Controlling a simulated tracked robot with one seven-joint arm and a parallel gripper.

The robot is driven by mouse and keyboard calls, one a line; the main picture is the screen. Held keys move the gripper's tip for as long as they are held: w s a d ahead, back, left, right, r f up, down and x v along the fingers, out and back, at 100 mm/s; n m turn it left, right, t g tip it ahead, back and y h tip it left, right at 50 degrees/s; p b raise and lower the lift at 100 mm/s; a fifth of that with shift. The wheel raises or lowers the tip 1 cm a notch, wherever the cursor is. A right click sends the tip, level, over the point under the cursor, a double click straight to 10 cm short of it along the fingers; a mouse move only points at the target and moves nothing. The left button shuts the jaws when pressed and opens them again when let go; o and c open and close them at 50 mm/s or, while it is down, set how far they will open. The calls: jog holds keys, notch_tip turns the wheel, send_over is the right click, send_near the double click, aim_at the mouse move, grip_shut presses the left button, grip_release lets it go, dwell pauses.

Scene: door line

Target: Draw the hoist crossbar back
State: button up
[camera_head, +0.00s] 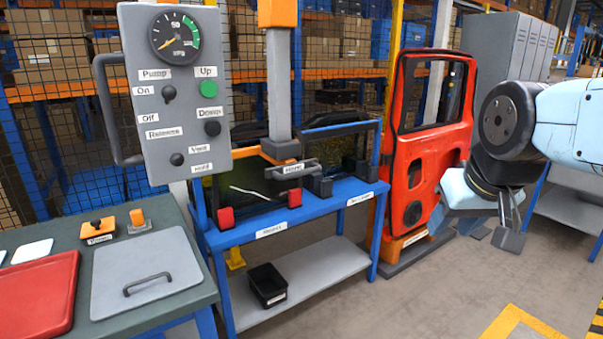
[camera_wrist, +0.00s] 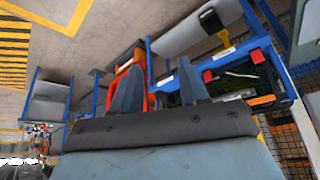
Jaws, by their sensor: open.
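The hoist crossbar (camera_head: 292,169) is a dark grey bar with a label that seems to read "Hoist". It hangs level at the foot of a grey post with an orange block, above the blue workbench (camera_head: 345,190). My gripper (camera_head: 507,218) is at the right in the head view, in front of the red door, well apart from the crossbar. It points down with its fingers apart and nothing between them. In the wrist view my gripper's two fingers (camera_wrist: 160,88) also stand apart and empty. The bench shows tilted there, and I cannot clearly make out the crossbar.
A grey control panel (camera_head: 178,95) with a gauge and knobs stands left of the post. The red door (camera_head: 428,140) stands upright between bench and gripper. A green-topped table (camera_head: 60,246) holds a red tray (camera_head: 38,295). Floor in front of the bench is clear.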

jog(key=shift+d, duration=0.1)
jog(key=w+n+t, duration=0.3)
jog(key=w+n, duration=0.3)
jog(key=w, duration=0.9)
jog(key=n+t+y, duration=0.4)
jog(key=n+y, duration=0.5)
jog(key=n, duration=1)
send_near(304, 174)
jog(key=x, duration=1.1)
jog(key=shift+w+r, duration=0.1)
grip_shut()
